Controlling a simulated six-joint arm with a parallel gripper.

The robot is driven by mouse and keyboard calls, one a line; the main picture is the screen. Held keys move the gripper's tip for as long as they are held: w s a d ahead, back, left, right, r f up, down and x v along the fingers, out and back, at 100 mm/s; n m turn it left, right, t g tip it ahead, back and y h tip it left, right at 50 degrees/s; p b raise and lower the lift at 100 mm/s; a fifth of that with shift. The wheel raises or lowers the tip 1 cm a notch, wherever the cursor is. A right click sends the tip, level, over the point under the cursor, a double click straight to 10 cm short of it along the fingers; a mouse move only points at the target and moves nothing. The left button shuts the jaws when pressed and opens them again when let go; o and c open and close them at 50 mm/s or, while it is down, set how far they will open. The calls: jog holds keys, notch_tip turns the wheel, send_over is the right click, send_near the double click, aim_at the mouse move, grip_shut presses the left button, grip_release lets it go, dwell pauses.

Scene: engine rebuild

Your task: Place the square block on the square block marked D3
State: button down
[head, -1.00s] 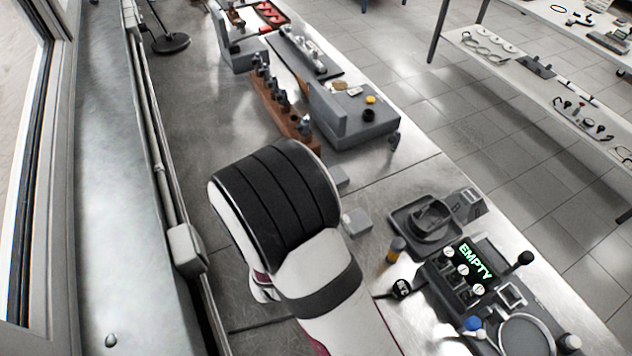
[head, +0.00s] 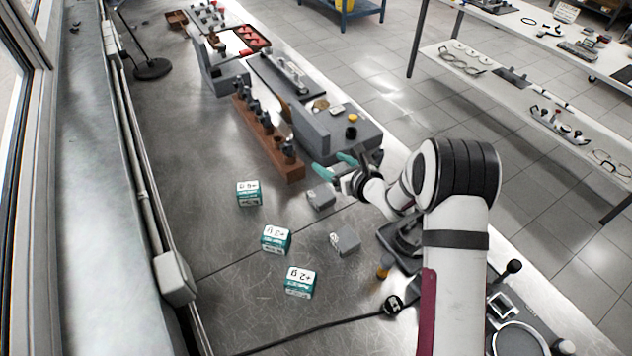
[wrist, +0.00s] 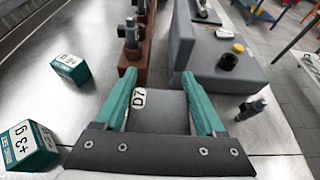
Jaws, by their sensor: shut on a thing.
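My gripper (head: 333,165) has teal fingers, which reach in from the right over the metal bench, near the end of the brown rack. In the wrist view my gripper (wrist: 158,92) is shut on a grey square block (wrist: 160,112); its white label looks like D7. The head view barely shows this held block. Two other grey square blocks are on the bench: one (head: 321,196) close to and in front of the fingers, one (head: 345,241) nearer the camera. I cannot read D3 on either.
Teal-and-white cartons (head: 275,239) stand left of the blocks. The brown rack (head: 270,142) with several dark parts and a grey fixture (head: 338,128) lie beyond. Bench at far left is clear.

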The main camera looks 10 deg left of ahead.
jog(key=a+f, duration=0.2)
jog(key=a, duration=0.1)
jog(key=a+f, duration=0.1)
jog(key=shift+w+a+f, duration=0.1)
jog(key=shift+w+a, duration=0.15)
jog(key=shift+a, duration=0.15)
jog(key=shift+f, duration=1.85)
